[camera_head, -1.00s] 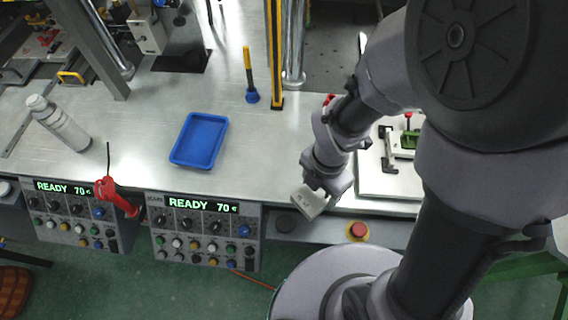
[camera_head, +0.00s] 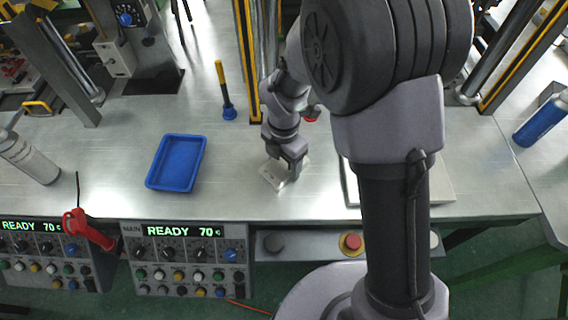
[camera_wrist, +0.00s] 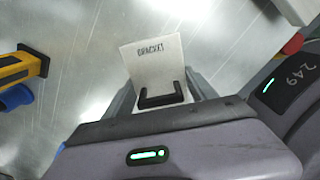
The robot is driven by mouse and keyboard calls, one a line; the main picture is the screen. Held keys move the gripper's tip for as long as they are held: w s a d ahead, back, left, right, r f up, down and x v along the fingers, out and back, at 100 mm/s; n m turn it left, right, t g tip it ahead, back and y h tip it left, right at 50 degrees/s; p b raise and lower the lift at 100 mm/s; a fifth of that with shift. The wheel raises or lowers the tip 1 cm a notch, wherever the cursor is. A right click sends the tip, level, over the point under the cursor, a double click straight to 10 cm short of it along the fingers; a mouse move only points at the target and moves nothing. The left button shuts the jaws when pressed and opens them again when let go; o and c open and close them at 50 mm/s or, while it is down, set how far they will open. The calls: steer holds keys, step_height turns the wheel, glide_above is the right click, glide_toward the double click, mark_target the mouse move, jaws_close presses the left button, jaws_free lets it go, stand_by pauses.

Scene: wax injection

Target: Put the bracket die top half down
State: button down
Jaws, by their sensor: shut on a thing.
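The bracket die top half is a pale grey block (camera_head: 273,173) close over the bench in the head view. In the wrist view the same die half (camera_wrist: 156,62) shows a face lettered "BRACKET". My gripper (camera_head: 288,166) is shut on it, and in the wrist view the black fingertips (camera_wrist: 161,95) lie against the block. I cannot tell whether the block touches the bench top (camera_head: 237,195).
A blue tray (camera_head: 176,162) sits left of my gripper. A yellow-handled brush (camera_head: 225,92) stands behind. Control panels (camera_head: 186,258) line the front edge. Bench around the die is clear.

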steer(key=shift+c, duration=1.4)
jaws_free()
steer(key=shift+f, duration=0.15)
